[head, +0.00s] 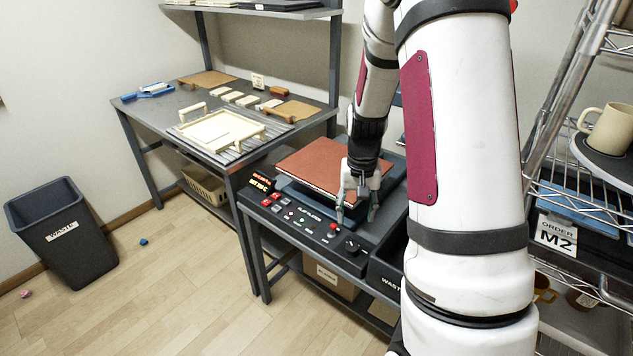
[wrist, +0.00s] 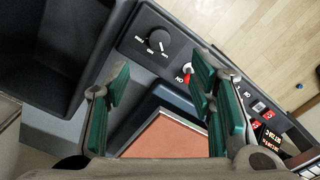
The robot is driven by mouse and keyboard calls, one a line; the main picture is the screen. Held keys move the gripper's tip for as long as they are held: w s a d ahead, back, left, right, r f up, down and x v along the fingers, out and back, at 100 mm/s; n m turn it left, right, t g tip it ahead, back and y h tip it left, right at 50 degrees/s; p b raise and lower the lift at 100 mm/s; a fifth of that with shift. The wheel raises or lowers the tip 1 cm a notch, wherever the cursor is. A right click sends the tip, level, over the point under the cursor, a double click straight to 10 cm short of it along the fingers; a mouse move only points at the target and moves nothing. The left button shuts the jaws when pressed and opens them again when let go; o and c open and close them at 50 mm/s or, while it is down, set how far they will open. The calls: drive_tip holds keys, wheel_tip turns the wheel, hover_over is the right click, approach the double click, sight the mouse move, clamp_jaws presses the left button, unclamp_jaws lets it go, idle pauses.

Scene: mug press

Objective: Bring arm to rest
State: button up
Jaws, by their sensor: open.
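My gripper (head: 357,208) hangs down over the front right part of the flat press (head: 322,166), close to its control panel. Its two fingers with green pads are apart and nothing is between them; the open fingers also show in the wrist view (wrist: 160,105). The press has a reddish-brown flat top. In the wrist view a corner of that reddish-brown top (wrist: 165,137) lies below the fingers, with a black knob (wrist: 157,42) and a red-tipped switch above. My arm hides much of the right side in the head view.
A worktable (head: 150,105) with a cream frame (head: 222,133) and small blocks stands at the left. A waste bin (head: 62,232) stands on the floor. At the right, a wire rack (head: 560,150) holds a beige mug (head: 608,128). The floor at the lower left is mostly clear.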

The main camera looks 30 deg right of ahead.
drive_tip(key=s+a+r+n+t+p, duration=0.1)
drive_tip(key=s+a+r+n, duration=0.15)
drive_tip(key=a+r, duration=0.5)
drive_tip(key=s+a+r+n+t+p, duration=0.15)
drive_tip(key=s+a+r, duration=0.25)
drive_tip(key=r, duration=0.7)
drive_tip(key=s+a+r+n+t+p, duration=0.1)
drive_tip(key=s+a+r, duration=0.3)
drive_tip(key=s, duration=0.4)
drive_tip(key=s+a+r+n+p, duration=0.2)
drive_tip(key=s+a+r, duration=0.2)
drive_tip(key=s, duration=0.4)
drive_tip(key=shift+r+t, duration=0.35)
drive_tip(key=shift+r, duration=0.55)
drive_tip(key=shift+a, duration=0.1)
